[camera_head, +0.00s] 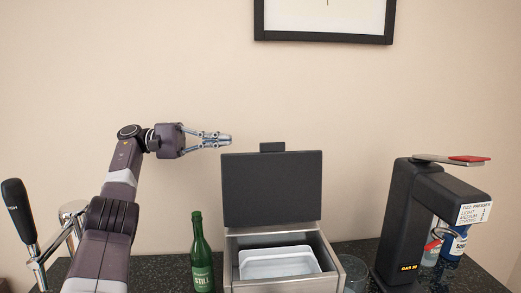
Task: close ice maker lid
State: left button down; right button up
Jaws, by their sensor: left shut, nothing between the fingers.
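The ice maker (234,244) stands on the counter in the middle, with a steel body and a white tray (279,264) inside. Its dark lid (271,188) is open and stands up at the back, with a small tab (272,147) on its top edge. My left gripper (227,141) is shut and empty. It points right, just above the lid's upper left corner in the picture. I cannot tell how far it is from the lid in depth. My right gripper does not show.
A green bottle (202,257) stands left of the ice maker. A black carbonating machine (411,220) and a glass (354,272) are at its right. A tap with a black handle (19,211) is at far left. A framed picture (324,38) hangs above.

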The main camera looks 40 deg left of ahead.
pick_arm(q)
jog(key=w+d, duration=0.4)
jog(key=d, duration=0.6)
jog(key=shift+d+r, duration=0.3)
jog(key=shift+r, duration=0.1)
dwell(0.3)
